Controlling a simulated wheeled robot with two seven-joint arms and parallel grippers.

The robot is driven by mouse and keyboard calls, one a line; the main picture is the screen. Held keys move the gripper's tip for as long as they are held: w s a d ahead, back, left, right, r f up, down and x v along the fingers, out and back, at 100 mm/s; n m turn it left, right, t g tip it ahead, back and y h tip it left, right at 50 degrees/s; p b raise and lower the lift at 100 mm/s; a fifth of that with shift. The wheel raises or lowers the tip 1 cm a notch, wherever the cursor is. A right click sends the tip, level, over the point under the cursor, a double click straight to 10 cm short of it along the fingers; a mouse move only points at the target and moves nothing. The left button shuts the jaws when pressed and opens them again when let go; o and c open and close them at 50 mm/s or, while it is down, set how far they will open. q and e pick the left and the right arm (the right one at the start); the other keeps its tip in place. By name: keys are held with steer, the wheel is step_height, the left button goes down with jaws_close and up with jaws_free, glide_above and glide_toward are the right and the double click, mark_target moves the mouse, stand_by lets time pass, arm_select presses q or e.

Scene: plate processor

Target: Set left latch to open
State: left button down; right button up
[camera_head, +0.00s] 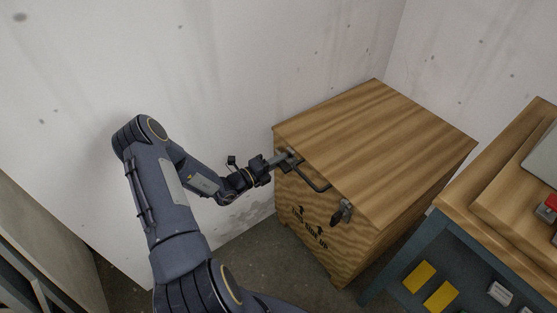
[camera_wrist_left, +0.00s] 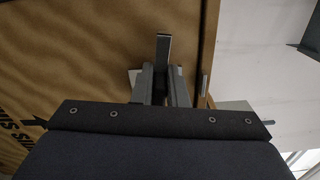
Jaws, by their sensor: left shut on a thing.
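A wooden crate (camera_head: 300,228) with a flat lid (camera_head: 375,140) stands against the back wall. A dark bar handle (camera_head: 314,184) is on the crate's front near the lid edge. The right latch (camera_head: 342,212) hangs on the front to the right of the handle. My left gripper (camera_head: 284,162) is at the crate's upper left front corner, where the left latch sits, mostly hidden by the fingers. In the left wrist view my left gripper (camera_wrist_left: 162,88) is shut on the metal latch (camera_wrist_left: 163,50), which sticks out beyond the fingertips against the wood. My right gripper is not in view.
A workbench (camera_head: 440,222) with a wooden top stands on the right, with yellow boxes (camera_head: 419,277) on its lower shelf and a red button (camera_head: 550,203) on top. Grey floor (camera_head: 262,250) is free left of the crate. A pale wall (camera_head: 250,60) is behind.

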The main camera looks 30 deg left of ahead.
arm_select(q)
steer(key=c, duration=1.4)
jaws_free()
steer(key=shift+c, duration=0.2)
steer(key=p+v, duration=0.1)
steer(key=v, duration=0.7)
steer(key=shift+w, duration=0.1)
